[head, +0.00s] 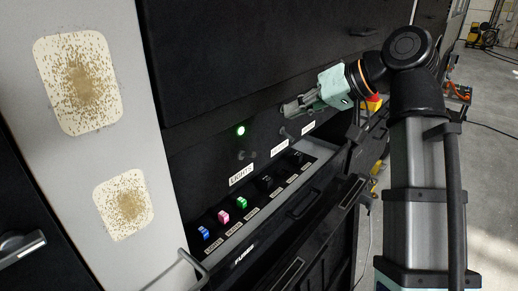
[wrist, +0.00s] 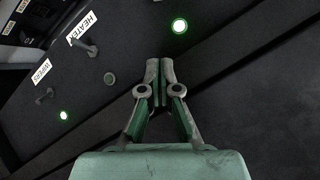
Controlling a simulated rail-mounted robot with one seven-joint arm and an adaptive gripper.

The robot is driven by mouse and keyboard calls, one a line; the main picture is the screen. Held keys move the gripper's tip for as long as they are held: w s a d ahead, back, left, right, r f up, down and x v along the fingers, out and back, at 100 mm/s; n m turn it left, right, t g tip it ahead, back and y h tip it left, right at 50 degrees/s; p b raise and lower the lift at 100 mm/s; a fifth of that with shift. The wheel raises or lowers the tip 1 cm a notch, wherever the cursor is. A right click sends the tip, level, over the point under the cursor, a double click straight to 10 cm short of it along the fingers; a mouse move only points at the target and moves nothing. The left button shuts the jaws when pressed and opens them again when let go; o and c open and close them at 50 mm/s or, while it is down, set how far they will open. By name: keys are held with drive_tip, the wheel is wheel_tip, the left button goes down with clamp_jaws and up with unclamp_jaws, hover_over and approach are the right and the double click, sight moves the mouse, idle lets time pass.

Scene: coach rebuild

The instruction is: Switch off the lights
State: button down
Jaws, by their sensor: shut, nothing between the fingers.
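The LIGHTS label (head: 241,174) is on the dark panel in the head view. A small toggle switch (head: 245,155) sits just above it, and a lit green lamp (head: 241,130) is above the switch. This lamp appears to be the bright one at the top of the wrist view (wrist: 180,26); the LIGHTS switch is outside that view. My gripper (head: 286,109) is shut and empty, in front of the panel, to the right of and above the LIGHTS switch and apart from it. In the wrist view its fingertips (wrist: 160,66) meet below the bright lamp.
A HEATER switch (wrist: 90,48) with an unlit lamp (wrist: 109,79) and another labelled switch (wrist: 45,97) with a lit lamp (wrist: 64,115) share the panel. Below are blue (head: 204,233), pink (head: 224,217) and green (head: 242,202) blocks in a labelled recess. A handle (head: 185,268) protrudes lower left.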

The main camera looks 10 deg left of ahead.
drive_tip(key=shift+a, duration=0.1)
drive_tip(key=p, duration=0.1)
hover_over(248, 155)
drive_tip(key=w+d, duration=0.3)
drive_tip(key=f, duration=0.5)
drive_tip(key=shift+w+a+f, duration=0.15)
drive_tip(key=shift+w+a, duration=0.05)
drive_tip(key=shift+a, duration=0.05)
drive_tip(key=s+f, duration=0.1)
drive_tip(key=f, duration=0.1)
drive_tip(key=shift+s+a+f+p, duration=0.15)
drive_tip(key=shift+s+f+p, duration=0.15)
drive_tip(key=shift+s+p, duration=0.1)
drive_tip(key=shift+s+f, duration=0.3)
drive_tip(key=shift+f, duration=0.15)
